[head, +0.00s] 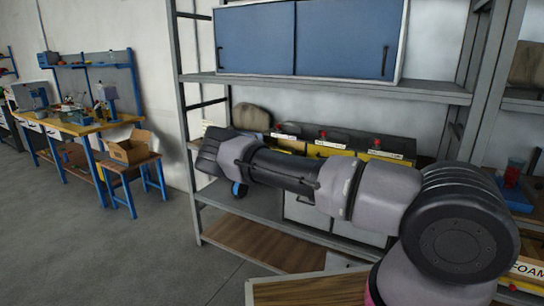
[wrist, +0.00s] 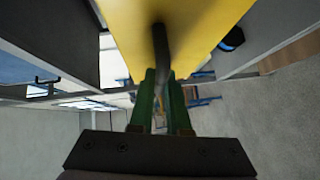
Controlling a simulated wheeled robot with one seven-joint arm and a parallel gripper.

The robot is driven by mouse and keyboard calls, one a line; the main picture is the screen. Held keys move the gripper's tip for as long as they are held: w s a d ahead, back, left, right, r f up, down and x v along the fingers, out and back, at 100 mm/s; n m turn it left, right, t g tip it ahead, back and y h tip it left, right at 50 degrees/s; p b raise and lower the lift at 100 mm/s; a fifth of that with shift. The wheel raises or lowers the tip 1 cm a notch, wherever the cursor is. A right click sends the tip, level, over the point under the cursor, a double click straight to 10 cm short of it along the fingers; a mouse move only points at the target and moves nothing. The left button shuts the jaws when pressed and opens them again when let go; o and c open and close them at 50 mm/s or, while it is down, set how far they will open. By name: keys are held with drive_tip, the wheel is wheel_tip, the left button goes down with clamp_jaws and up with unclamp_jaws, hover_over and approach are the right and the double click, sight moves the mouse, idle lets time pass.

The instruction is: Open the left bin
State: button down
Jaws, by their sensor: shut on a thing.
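A row of yellow bins with dark tops, red knobs and white labels stands on the middle shelf in the head view. The left bin (head: 292,145) is mostly hidden behind my forearm. In the wrist view a yellow panel (wrist: 208,22) fills the top, with a dark bar handle (wrist: 160,45) running down its middle. My gripper (wrist: 161,78) has its green fingers shut on that handle, one on each side. In the head view my wrist covers the fingers and the handle. How far the left bin stands open cannot be told.
A grey metal rack (head: 350,86) holds the bins. A cabinet with blue sliding doors (head: 300,40) sits on the shelf above. A workbench (head: 80,122) and an open cardboard box (head: 128,150) on a stool stand at left. The floor between is clear.

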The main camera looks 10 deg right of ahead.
drive_tip(key=shift+s+a, duration=0.55)
drive_tip(key=shift+s, duration=0.25)
drive_tip(key=shift+s+a, duration=0.5)
drive_tip(key=shift+s, duration=0.3)
drive_tip(key=c, duration=0.9)
unclamp_jaws()
drive_tip(key=v, duration=1)
drive_tip(key=shift+s, duration=0.35)
